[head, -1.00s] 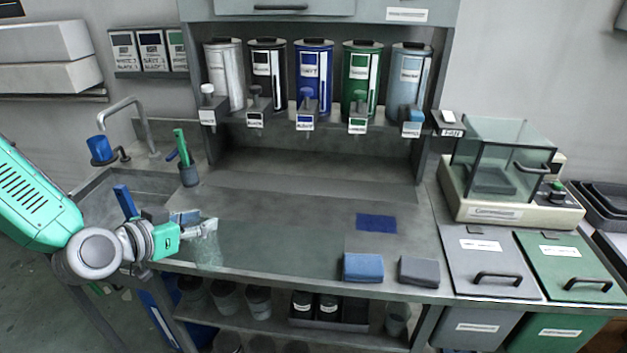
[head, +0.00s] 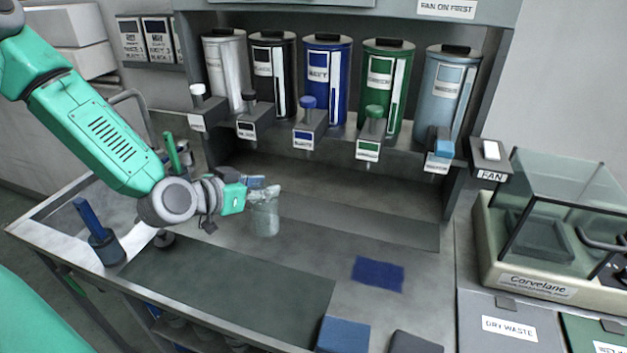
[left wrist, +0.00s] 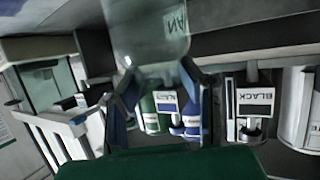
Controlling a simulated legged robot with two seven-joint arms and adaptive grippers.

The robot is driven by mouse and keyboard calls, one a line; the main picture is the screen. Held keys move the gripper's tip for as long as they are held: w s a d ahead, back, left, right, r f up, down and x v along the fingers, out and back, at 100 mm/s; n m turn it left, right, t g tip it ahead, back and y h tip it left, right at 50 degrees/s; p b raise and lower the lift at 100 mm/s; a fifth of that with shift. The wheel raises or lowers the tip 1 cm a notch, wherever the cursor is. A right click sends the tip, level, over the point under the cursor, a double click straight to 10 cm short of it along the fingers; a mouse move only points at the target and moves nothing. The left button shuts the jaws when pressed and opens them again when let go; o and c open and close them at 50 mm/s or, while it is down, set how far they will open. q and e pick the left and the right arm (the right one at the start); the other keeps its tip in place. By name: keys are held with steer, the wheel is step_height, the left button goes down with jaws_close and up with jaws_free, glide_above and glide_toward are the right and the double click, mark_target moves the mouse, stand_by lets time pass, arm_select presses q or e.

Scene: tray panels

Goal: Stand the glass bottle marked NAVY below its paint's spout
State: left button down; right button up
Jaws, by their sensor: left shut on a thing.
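A clear glass bottle (head: 265,218) is held upright over the bench by my left gripper (head: 262,190). My left gripper is shut on its upper part; I cannot tell whether its base touches the bench. In the left wrist view the bottle (left wrist: 148,40) is between the fingers (left wrist: 158,78), with a partly readable label. The navy paint tank (head: 327,85) is the middle one of the row. Its blue-knobbed spout (head: 309,128) is up and to the right of the bottle, behind it. My right gripper is out of view.
White (head: 223,75), black (head: 272,75), green (head: 383,85) and grey-blue (head: 450,95) tanks flank the navy one. A navy cloth (head: 378,273) lies right of the bottle. A blue-handled tool (head: 98,228) stands at left. The glass-lidded machine (head: 560,220) is at right. The shelf below the spouts is clear.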

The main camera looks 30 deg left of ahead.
arm_select(q)
steer(key=w+d, duration=0.1)
steer(key=w, duration=0.3)
steer(key=w+d, duration=0.1)
steer(key=w, duration=0.9)
steer(key=shift+d, duration=0.4)
steer(key=f, duration=0.2)
steer(key=a+f, duration=0.1)
steer(key=f, duration=0.1)
steer(key=shift+w, duration=0.1)
steer(key=c, duration=1.1)
jaws_free()
steer(key=shift+d, duration=0.15)
steer(key=shift+d+r, duration=0.1)
steer(key=shift+d, duration=0.15)
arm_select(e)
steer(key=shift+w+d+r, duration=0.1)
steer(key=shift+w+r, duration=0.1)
